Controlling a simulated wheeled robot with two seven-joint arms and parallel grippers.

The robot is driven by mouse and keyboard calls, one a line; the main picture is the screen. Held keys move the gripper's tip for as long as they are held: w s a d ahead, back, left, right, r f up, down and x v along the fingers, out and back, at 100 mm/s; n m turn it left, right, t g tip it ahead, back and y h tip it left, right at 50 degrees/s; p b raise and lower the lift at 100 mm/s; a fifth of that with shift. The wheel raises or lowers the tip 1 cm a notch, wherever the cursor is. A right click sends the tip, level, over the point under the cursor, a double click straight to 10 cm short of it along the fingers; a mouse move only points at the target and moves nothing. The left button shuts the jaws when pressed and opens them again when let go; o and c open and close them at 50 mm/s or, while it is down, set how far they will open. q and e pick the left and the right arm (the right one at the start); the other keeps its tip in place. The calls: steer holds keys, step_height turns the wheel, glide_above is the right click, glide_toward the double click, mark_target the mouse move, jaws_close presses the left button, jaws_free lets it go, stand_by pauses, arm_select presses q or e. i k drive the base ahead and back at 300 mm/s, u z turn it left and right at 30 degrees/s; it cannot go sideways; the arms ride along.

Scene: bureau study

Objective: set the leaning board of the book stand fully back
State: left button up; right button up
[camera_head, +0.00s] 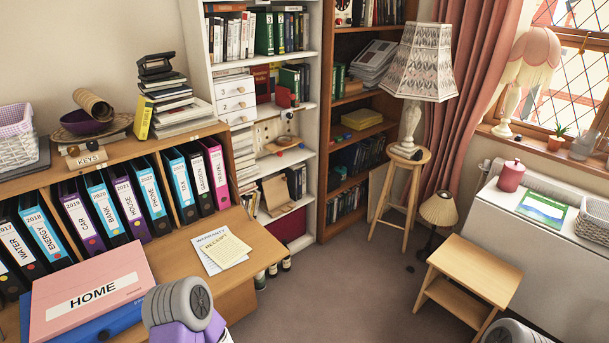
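A small light-wood book stand stands on a lower shelf of the white bookcase, with its leaning board (276,191) tilted back above a flat wooden base (283,211). The board's exact angle is hard to tell at this size. No book is visible on it. A grey and purple part of my arm shows at the bottom, left of centre, and a grey part of my other arm at the bottom right. Neither gripper's fingers are in view, and no part of me is near the stand.
The white bookcase (313,150) holds books and drawers. The desk (262,251) with binders and papers (222,250) stands in front, left of the stand. Bottles are on the floor by its edge. A stool (411,158) with a lamp and a wooden step stool (476,268) stand right. Carpet (340,290) between is mostly clear.

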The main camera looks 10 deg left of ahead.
mark_target(275, 189)
steer(key=z, duration=0.4)
steer(key=i, duration=2.1)
steer(key=u, duration=0.45)
steer(key=i, duration=1.55)
steer(key=u, duration=0.6)
